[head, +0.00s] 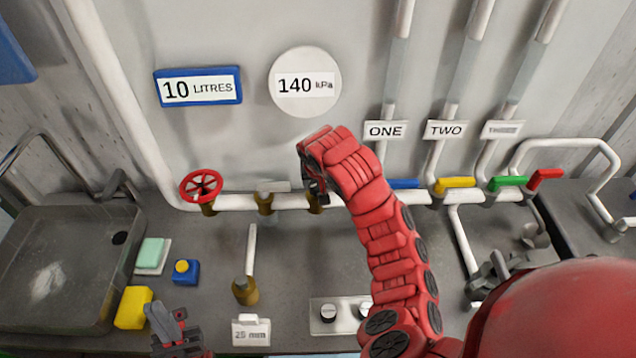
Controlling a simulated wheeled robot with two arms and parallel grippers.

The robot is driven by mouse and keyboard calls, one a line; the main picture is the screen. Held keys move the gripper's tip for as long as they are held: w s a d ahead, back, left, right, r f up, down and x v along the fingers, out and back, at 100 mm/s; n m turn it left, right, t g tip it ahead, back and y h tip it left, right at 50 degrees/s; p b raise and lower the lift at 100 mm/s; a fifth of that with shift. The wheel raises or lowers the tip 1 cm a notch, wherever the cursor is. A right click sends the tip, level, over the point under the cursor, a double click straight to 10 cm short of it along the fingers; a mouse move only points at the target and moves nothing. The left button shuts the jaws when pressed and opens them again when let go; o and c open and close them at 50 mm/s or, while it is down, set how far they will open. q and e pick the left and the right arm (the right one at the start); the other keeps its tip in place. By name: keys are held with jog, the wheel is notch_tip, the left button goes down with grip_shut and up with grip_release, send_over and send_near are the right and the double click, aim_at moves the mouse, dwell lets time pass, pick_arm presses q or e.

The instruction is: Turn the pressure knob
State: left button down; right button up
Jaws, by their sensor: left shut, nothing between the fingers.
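A round white gauge (305,82) on the wall reads 140 kPa. No knob has a readable pressure label. Below the gauge, a white pipe (236,202) carries a red handwheel (201,186), a brass valve (265,202) with a pale lever, and another brass fitting (316,204) partly hidden by my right gripper. My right gripper (314,186) is at this fitting, pointing down; its fingers are mostly hidden, and I cannot tell whether they touch it. Two knobs (328,313) sit on a pale plate below. My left gripper (168,316) is shut and empty at the lower left.
Blue, yellow, green and red levers (455,184) line the pipe at right, under labelled tubes. A sink (60,265), a green sponge (151,253), a yellow block (133,307) and a blue box (185,271) are at left. A "25 mm" sign (251,331) stands in front.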

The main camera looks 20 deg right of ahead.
jog(key=c, duration=0.8)
